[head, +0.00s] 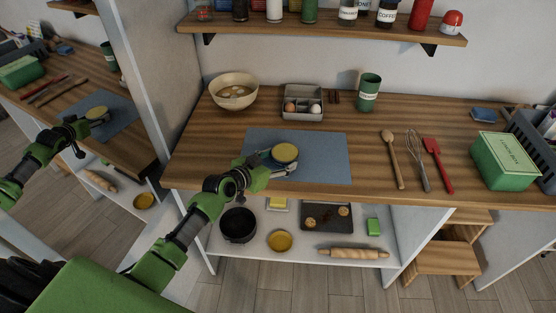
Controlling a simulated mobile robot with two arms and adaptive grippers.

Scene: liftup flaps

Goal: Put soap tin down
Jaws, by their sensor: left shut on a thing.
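A round tin with a yellow top (285,152), which looks like the soap tin, is in the jaws of my left gripper (278,160). The gripper is shut on it. The tin is over the blue-grey mat (325,160) on the wooden counter, left of the mat's middle. I cannot tell whether its underside touches the mat. The gripper's fingers partly hide the tin's lower side. My right gripper is not in view.
A bowl (235,91), an egg box (303,103) and a green tin (369,92) stand behind the mat. A wooden spoon (393,158), whisk (416,160) and red spatula (437,165) lie right of it. The mat's right half is clear. A mirror at left reflects the scene.

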